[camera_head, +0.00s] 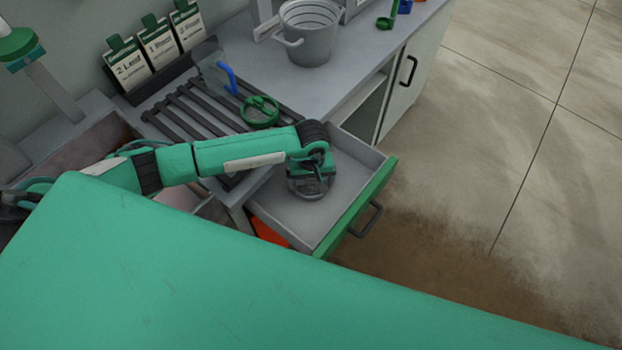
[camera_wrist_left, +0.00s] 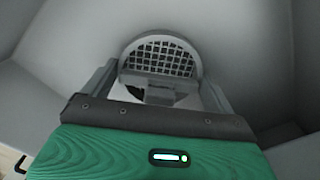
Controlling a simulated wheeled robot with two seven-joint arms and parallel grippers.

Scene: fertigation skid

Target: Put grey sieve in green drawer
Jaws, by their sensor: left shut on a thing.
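The green-fronted drawer (camera_head: 350,212) stands open, with a light grey interior and a dark handle. My left gripper (camera_head: 312,180) points down inside the open drawer. It is shut on the grey sieve (camera_head: 309,190), a round ring with mesh. In the left wrist view the sieve (camera_wrist_left: 160,55) shows its mesh between the fingers of the left gripper (camera_wrist_left: 158,92), with pale drawer walls around it. I cannot tell whether the sieve touches the drawer floor. My right gripper is not in view.
A slatted black rack (camera_head: 190,110) with a green round sieve (camera_head: 260,112) and a clear jug with a blue handle lies on the counter behind. A grey bucket (camera_head: 309,40) and labelled cards (camera_head: 158,42) stand farther back. Open floor lies to the right.

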